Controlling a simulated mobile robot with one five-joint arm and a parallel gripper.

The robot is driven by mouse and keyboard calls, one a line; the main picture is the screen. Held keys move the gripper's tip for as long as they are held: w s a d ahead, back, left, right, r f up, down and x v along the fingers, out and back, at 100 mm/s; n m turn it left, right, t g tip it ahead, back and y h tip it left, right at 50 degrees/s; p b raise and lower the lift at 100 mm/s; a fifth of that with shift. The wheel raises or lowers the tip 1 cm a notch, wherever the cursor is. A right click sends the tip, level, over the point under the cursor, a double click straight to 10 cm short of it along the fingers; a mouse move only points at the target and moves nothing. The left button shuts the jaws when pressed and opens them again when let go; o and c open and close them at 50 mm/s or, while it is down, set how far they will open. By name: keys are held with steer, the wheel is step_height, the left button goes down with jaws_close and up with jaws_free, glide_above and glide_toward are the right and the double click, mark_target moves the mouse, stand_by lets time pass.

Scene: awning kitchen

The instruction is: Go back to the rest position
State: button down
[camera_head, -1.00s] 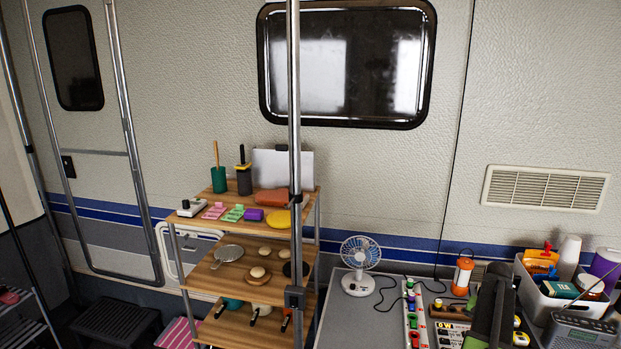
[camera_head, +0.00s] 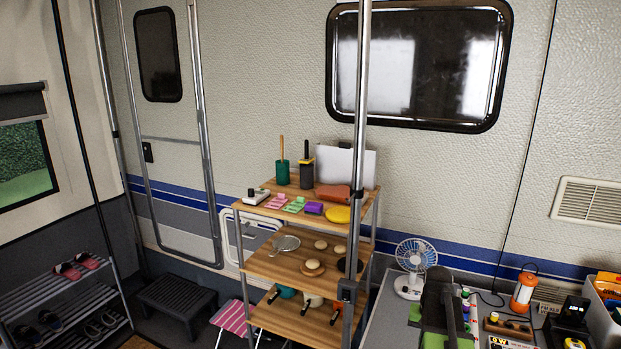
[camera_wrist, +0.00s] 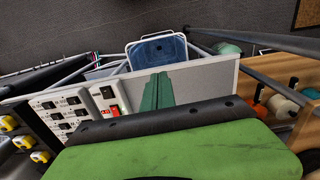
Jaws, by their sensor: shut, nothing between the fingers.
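My gripper (camera_wrist: 156,92) shows in the wrist view as two dark green fingers side by side, shut with nothing between them. Behind the fingertips is a grey table edge with a panel of sockets and a red switch (camera_wrist: 112,110). In the head view my dark arm with green parts (camera_head: 440,305) stands upright at the bottom, over the grey table (camera_head: 385,325). It hides part of the table top. The fingertips cannot be made out there.
A white-blue fan (camera_head: 415,262) stands on the table close to my arm. An orange lantern (camera_head: 524,292) and small devices lie to the right. A wooden shelf rack (camera_head: 270,262) with a metal post stands to the left. A black step (camera_head: 175,298) is on the floor.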

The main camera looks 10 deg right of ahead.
steer(key=a+n, duration=0.7)
steer(key=a, duration=2.4)
steer(key=shift+s, duration=0.2)
